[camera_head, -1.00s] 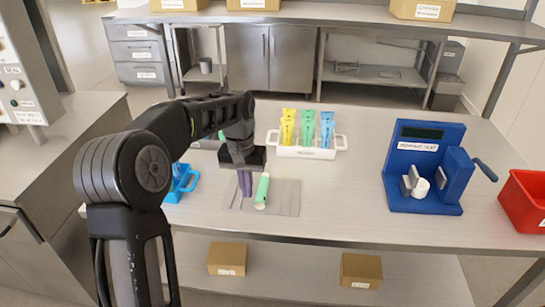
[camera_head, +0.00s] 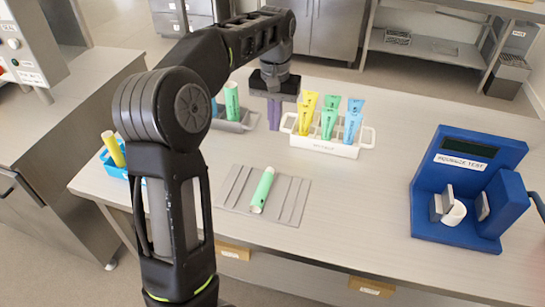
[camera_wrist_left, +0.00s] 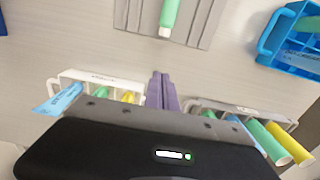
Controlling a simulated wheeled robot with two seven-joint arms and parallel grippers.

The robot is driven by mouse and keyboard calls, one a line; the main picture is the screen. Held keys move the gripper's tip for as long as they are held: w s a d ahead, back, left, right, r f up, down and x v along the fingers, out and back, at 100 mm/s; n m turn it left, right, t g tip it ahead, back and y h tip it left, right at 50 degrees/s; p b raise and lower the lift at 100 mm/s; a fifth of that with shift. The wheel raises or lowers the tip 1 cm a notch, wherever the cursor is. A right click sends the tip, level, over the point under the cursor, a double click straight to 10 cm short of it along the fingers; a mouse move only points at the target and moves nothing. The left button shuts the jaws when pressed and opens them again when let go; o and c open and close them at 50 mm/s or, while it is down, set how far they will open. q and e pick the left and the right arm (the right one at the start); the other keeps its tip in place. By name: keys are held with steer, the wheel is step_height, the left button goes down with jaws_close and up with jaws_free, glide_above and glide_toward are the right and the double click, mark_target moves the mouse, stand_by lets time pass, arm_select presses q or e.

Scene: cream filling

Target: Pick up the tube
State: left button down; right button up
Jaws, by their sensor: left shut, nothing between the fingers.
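A green tube (camera_head: 262,190) with a pale end lies on a grey grooved mat (camera_head: 234,187) on the table. Both also show at the top of the wrist view, the tube (camera_wrist_left: 168,18) on the mat (camera_wrist_left: 135,14). My left gripper (camera_head: 274,124) has purple fingers, shut and empty. It is apart from the tube, behind the mat and just left of a white rack (camera_head: 340,149) of yellow, green and blue tubes. In the wrist view its fingers (camera_wrist_left: 162,78) point toward the mat. Their height above the table is hard to tell. My right gripper is out of view.
A grey rack (camera_head: 240,126) with green and blue tubes stands left of the gripper. A blue basket (camera_head: 118,172) with a yellow tube is at the left edge. A blue squeeze tester (camera_head: 468,180) stands at right. The table between mat and tester is clear.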

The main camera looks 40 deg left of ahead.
arm_select(q)
step_height(320, 180, down, 9)
steer(key=shift+f, duration=0.1)
steer(key=s, duration=0.1)
steer(key=s+p, duration=0.1)
steer(key=s+d, duration=0.1)
steer(key=shift+s+d+f, duration=0.1)
steer(key=shift+s+f, duration=0.1)
steer(key=shift+f, duration=0.15)
steer(key=shift+s+f, duration=0.1)
steer(key=shift+s, duration=0.05)
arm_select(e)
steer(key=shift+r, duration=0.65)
arm_select(q)
steer(key=shift+d, duration=0.1)
